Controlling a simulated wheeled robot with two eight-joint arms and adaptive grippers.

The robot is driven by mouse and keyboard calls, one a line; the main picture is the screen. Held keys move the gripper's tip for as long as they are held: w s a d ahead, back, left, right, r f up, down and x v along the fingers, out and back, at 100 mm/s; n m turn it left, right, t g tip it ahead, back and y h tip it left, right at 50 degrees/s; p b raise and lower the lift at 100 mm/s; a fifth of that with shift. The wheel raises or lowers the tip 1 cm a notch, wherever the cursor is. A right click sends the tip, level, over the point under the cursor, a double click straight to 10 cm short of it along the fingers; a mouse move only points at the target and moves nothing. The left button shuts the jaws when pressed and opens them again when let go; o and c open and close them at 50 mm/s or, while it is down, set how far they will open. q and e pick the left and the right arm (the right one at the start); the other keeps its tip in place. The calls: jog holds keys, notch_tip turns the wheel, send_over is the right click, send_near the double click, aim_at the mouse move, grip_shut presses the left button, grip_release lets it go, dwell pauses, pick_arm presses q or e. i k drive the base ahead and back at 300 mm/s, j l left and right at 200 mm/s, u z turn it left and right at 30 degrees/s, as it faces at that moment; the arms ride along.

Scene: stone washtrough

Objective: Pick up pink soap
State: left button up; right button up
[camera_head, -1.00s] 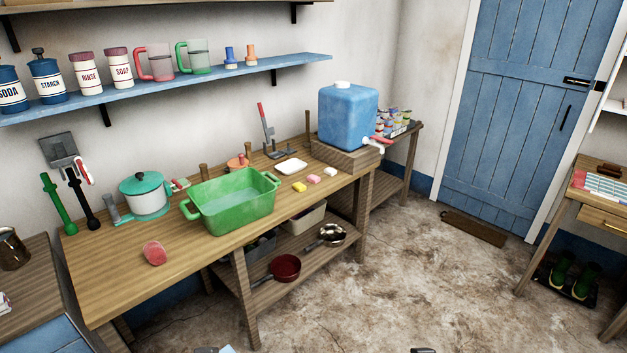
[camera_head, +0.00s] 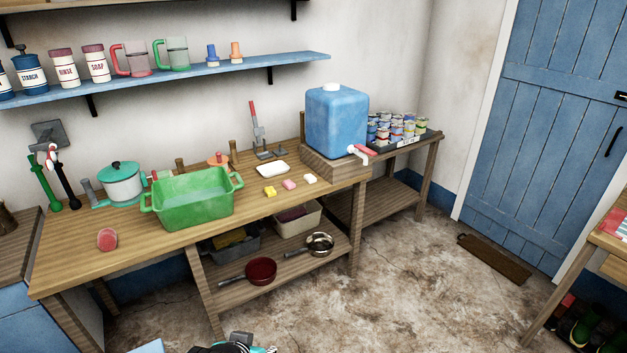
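The pink soap (camera_head: 289,184) is a small block lying on the wooden bench (camera_head: 150,252), toward its right end. It lies between a yellow block (camera_head: 270,191) on its left and a white block (camera_head: 310,179) on its right, apart from both. A dark and teal part at the bottom edge looks like my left gripper (camera_head: 236,346); it is mostly cut off, so its fingers cannot be made out. It is in front of the bench, well away from the soap. My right gripper is not in view.
A green basin (camera_head: 192,210) stands left of the soap, and a white dish (camera_head: 272,168) lies behind it. A blue water container (camera_head: 337,120) with a tap stands to the right. A round pinkish-red thing (camera_head: 107,239) lies near the bench's front left. Floor (camera_head: 400,300) in front is open.

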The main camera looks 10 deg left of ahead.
aim_at(289, 184)
jog(key=i+l, duration=0.35)
jog(key=i+l+u, duration=0.15)
jog(key=i+l, duration=0.15)
jog(key=i, duration=0.3)
jog(key=i+j, duration=0.3)
jog(key=i, duration=0.15)
jog(key=i+j, duration=0.25)
jog(key=i, duration=0.25)
jog(key=i+j+u, duration=0.1)
jog(key=i+j, duration=0.2)
jog(key=i, duration=0.15)
